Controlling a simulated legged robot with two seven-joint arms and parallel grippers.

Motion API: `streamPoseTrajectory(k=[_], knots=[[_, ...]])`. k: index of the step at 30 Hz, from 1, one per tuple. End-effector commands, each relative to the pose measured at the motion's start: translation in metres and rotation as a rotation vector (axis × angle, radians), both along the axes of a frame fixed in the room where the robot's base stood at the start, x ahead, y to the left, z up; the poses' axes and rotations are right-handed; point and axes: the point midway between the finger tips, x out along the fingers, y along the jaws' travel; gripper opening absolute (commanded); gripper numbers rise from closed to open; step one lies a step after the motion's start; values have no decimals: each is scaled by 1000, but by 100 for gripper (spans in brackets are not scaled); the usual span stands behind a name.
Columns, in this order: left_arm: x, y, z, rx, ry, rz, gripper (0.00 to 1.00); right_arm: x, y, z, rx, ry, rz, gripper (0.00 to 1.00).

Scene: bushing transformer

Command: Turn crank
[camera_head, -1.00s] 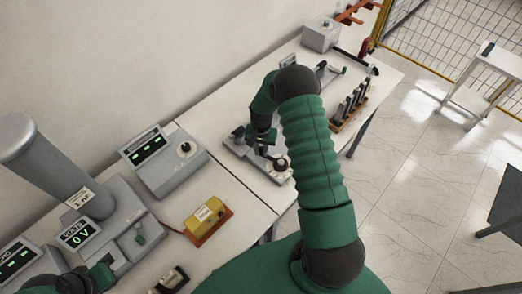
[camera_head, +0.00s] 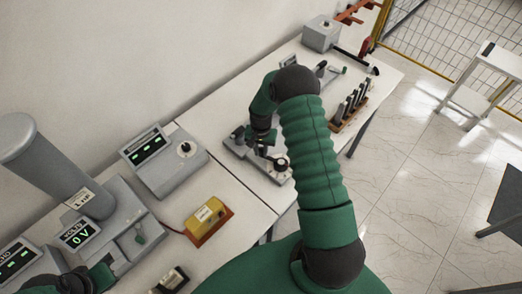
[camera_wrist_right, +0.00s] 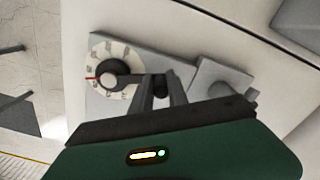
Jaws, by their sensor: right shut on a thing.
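A grey device (camera_head: 236,150) with a round dial sits on the bench under my right gripper (camera_head: 262,148). In the right wrist view its plate (camera_wrist_right: 150,48) carries a white dial (camera_wrist_right: 97,62) with a dark knob and a red mark. My right gripper (camera_wrist_right: 162,92) is shut on a dark handle (camera_wrist_right: 160,80) beside the dial, which I take for the crank; the fingers hide much of it. My left arm's dark and green end (camera_head: 85,281) shows at the bottom left in the head view; its fingers cannot be made out.
A grey meter box (camera_head: 163,160), a yellow block (camera_head: 206,216) and a large grey unit with a cylinder (camera_head: 60,165) stand left of the device. A rack of dark rods (camera_head: 350,105) and a grey box (camera_head: 321,35) stand farther right. Floor shows beyond the bench edge.

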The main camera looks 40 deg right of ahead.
Motion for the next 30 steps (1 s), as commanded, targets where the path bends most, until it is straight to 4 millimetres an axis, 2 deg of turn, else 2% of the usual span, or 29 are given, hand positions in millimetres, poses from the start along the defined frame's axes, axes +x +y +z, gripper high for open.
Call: streamPoseTrajectory(k=[10,17,30], knots=[[0,0,-2,0,0,0,0,3,-1,0,-3,-7,-4,0],[0,0,-10,0,0,0,0,6,-7,-2,-4,-8,-69,0],[0,0,-42,0,0,0,0,13,-36,-3,-4,-9,-415,0]])
